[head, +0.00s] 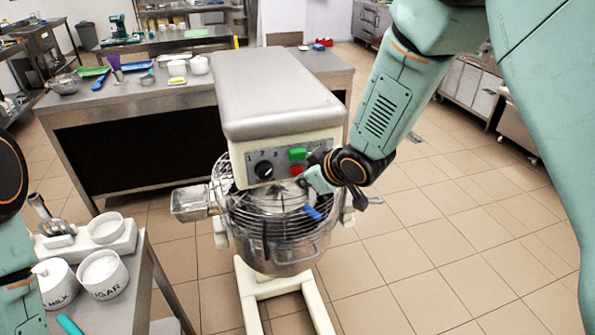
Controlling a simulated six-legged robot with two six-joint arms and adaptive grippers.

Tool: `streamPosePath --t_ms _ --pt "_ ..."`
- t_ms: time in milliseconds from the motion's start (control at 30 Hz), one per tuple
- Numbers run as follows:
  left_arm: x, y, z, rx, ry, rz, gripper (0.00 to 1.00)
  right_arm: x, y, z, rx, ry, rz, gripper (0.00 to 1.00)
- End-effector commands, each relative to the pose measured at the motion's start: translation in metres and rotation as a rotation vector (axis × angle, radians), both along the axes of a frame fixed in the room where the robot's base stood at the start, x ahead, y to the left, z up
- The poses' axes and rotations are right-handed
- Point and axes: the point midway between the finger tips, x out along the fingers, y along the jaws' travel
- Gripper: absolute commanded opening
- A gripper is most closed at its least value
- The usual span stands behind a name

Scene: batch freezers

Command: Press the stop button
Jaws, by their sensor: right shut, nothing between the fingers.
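The stop button is likely the red button (296,170) on the front panel of the grey mixer (275,95). A green button (298,154) sits just above it, and a black knob (264,170) is to its left. My right gripper (313,176) reaches in from the upper right and is shut and empty. Its tips are just right of the red button and partly cover the panel's right end. I cannot tell whether they touch the button. My left arm shows at the left edge, but its gripper is out of view.
A wire guard (262,205) and steel bowl (285,255) sit below the panel. A side table at the lower left holds white jars, including a sugar jar (103,274). A steel counter (150,98) stands behind. The tiled floor (440,240) at right is clear.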

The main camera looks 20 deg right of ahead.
Motion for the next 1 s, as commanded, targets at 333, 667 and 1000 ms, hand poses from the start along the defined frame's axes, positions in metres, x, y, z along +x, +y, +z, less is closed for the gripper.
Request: streamPosePath --t_ms 333,667,1000 --pt "0.0000 0.0000 0.0000 0.000 0.000 0.000 0.55 0.0001 0.0000 0.0001 0.000 0.000 0.000 0.00" --pt "-0.0001 0.0000 0.0069 0.000 0.000 0.000 0.55 0.0063 -0.0004 0.0017 0.000 0.001 -0.001 0.00" --pt "0.0000 0.0000 0.0063 0.000 0.000 0.000 0.55 0.0071 -0.0004 0.0008 0.000 0.000 0.000 0.00"
